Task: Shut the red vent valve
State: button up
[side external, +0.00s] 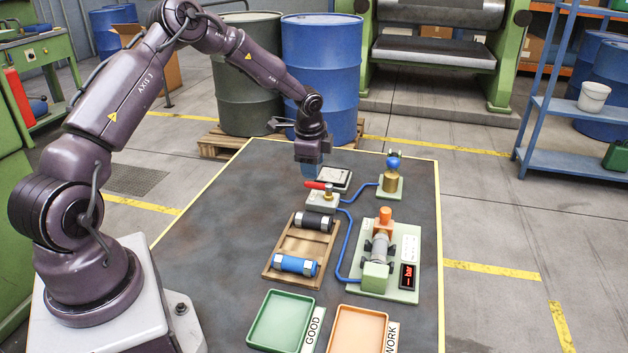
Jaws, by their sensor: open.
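The red vent valve (316,185) has a red lever on a brass stem, set on a pale grey block (322,202) near the middle of the table. The lever points left from the stem, slightly tilted in the picture. My gripper (312,176) points down just above and behind the lever, and is open with nothing visible in it. The small view of the fingertips does not show whether they touch the lever.
Blue hoses (348,232) run from the valve block to a brass fitting with a blue knob (393,163) and a green test fixture (405,240). A wooden rack (275,252) holds black and blue cylinders. Green (256,336) and orange (338,339) trays are in front. The table's left side is clear.

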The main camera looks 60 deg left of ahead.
aim_at(314, 183)
jog(key=shift+w+a+f, duration=0.1)
jog(key=shift+w+f, duration=0.05)
jog(key=shift+f, duration=0.75)
jog(key=shift+w+a+f, duration=0.1)
jog(key=shift+a+f, duration=0.05)
jog(key=shift+f, duration=0.8)
jog(key=shift+w+a+f, duration=0.1)
jog(key=shift+w+f, duration=0.05)
jog(key=shift+f, duration=0.75)
grip_shut()
